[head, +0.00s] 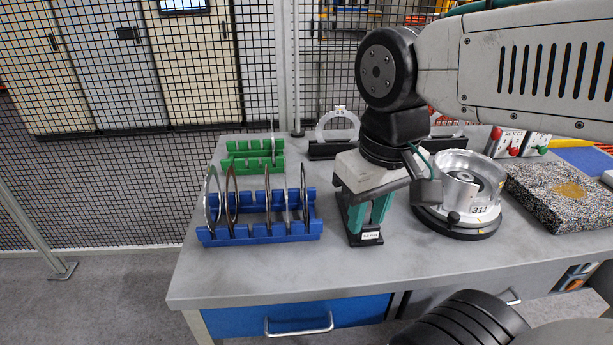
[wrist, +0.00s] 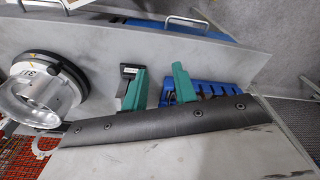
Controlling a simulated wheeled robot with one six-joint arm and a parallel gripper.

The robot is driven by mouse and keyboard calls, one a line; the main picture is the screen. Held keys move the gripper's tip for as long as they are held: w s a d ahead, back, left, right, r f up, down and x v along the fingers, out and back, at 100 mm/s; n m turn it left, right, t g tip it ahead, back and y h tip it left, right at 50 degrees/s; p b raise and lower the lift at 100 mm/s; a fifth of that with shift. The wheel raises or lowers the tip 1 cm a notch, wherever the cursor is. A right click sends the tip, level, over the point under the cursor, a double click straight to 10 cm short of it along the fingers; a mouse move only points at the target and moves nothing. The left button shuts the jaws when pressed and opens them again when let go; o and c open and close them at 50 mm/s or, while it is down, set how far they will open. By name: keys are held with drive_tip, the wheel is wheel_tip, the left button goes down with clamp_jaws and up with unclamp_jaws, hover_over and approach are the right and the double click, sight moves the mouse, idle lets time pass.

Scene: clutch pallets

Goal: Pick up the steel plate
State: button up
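A blue rack (head: 262,236) on the grey table holds several thin ring plates upright in its slots. Some look silver, such as the leftmost plate (head: 207,203), and others are darker or brownish; I cannot tell for certain which are steel. A green rack (head: 240,150) behind it holds a thin plate (head: 273,146) edge-on. My gripper (head: 367,224) points down over the table, right of the blue rack. In the wrist view its teal fingers (wrist: 155,85) are apart with nothing between them. The blue rack (wrist: 215,88) shows partly there, beyond one finger.
A round metal housing (head: 471,192) labelled 311 stands close right of my gripper. A small black labelled block (head: 369,239) shows by the fingertips. Further right are a speckled slab (head: 560,205) and red and green buttons (head: 520,143). Bare tabletop lies in front.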

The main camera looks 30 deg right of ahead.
drive_tip(key=w+a+r+m+g, duration=0.1)
drive_tip(key=w+r+m, duration=0.1)
drive_tip(key=w, duration=0.9)
drive_tip(key=w+a+r+m, duration=0.1)
drive_tip(key=w+m, duration=0.1)
drive_tip(key=w, duration=1)
drive_tip(key=f, duration=0.7)
drive_tip(key=shift+w+a, duration=0.2)
drive_tip(key=shift+w, duration=0.1)
clamp_jaws()
